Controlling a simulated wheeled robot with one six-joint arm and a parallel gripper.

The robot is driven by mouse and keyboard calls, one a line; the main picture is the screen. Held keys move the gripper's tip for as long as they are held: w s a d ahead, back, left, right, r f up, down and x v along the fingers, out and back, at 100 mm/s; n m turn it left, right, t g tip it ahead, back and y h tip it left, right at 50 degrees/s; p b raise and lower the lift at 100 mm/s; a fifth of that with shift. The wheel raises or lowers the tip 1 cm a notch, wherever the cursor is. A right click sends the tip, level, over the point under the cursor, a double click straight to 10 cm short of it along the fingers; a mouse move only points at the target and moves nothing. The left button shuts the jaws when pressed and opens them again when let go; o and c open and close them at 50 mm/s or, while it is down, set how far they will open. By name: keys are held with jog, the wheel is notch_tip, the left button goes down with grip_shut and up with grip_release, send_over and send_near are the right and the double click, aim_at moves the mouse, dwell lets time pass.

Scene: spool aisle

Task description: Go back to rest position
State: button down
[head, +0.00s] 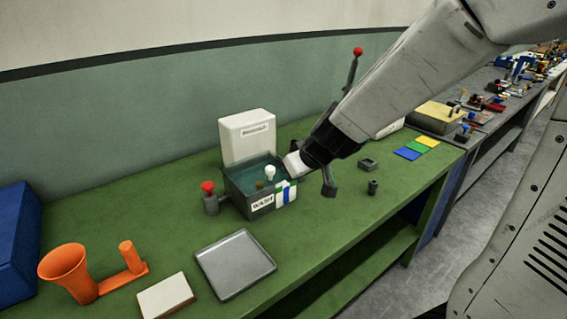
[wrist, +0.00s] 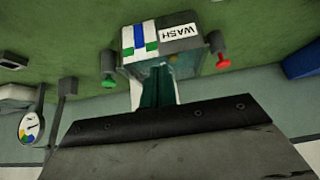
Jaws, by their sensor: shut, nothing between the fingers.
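My gripper (head: 297,163) is at the end of my arm, which reaches down from the upper right in the head view. It is shut and empty, beside or just above the right edge of a dark box labelled WASH (head: 262,204). I cannot tell whether it touches the box. The box has a blue, white and green label and shows upside down in the wrist view (wrist: 180,36).
A red-knobbed post (head: 209,197) stands left of the box. A tall red-tipped lever (head: 355,62) rises behind my arm. An orange funnel (head: 65,268), a grey tray (head: 236,264) and a white block (head: 165,298) are in front. A green knob (wrist: 108,80) shows beside the box.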

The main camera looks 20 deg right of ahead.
jog(key=s+a+r+m+g+y, duration=0.25)
jog(key=s+g, duration=0.25)
jog(key=s, duration=0.8)
jog(key=s+d+r+h, duration=0.2)
jog(key=s+r, duration=0.1)
jog(key=s, duration=0.3)
jog(key=s+d+r+g+h, duration=0.1)
jog(key=s+d+r+h, duration=0.1)
jog(key=s, duration=0.5)
jog(key=shift+s+d+r+m, duration=0.25)
jog(key=shift+d+r+m, duration=0.1)
jog(key=shift+d+r, duration=0.45)
jog(key=shift+a+r+h, duration=0.1)
jog(key=shift+a+h, duration=0.05)
jog(key=shift+h, duration=0.1)
